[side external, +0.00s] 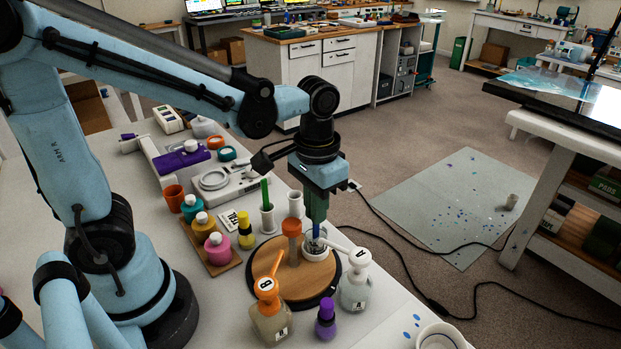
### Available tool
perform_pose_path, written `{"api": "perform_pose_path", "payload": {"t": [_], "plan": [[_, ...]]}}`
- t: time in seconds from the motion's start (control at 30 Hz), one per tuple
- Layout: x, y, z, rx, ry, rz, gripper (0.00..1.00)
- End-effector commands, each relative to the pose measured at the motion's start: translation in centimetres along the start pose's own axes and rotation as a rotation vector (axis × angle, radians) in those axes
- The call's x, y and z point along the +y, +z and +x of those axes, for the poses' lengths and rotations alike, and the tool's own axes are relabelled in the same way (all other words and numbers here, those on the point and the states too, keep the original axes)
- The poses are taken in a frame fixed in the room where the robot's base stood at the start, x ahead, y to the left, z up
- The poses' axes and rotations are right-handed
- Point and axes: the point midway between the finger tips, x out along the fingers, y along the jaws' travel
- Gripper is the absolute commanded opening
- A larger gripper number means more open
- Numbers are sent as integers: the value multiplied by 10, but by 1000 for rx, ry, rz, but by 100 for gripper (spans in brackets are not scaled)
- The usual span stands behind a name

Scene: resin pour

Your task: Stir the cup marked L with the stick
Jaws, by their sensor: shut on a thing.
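My gripper (316,218) points straight down over the round wooden board. It is shut on a thin blue stick (316,232), of which only a short length shows below the fingers. The stick's lower end goes down into a small white cup (318,254) at the back right of the board (296,289). The cup's contents are mostly hidden, and I cannot read any letter L on it.
A white pump bottle marked A (354,292) and an orange-topped one marked B (269,318) stand close in front, with a purple bottle (325,322) between. A green stick (265,192) stands in a white holder behind. Paint jars (217,248) sit left.

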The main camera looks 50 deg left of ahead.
Motion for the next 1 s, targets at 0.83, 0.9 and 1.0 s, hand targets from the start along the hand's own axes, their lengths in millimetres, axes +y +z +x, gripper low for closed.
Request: {"api": "perform_pose_path", "payload": {"t": [0.83, 0.9, 1.0], "plan": [[0, 0, -55, 0, 0, 0, 0], [0, 0, -58, 0, 0, 0, 0], [0, 0, -60, 0, 0, 0, 0]]}}
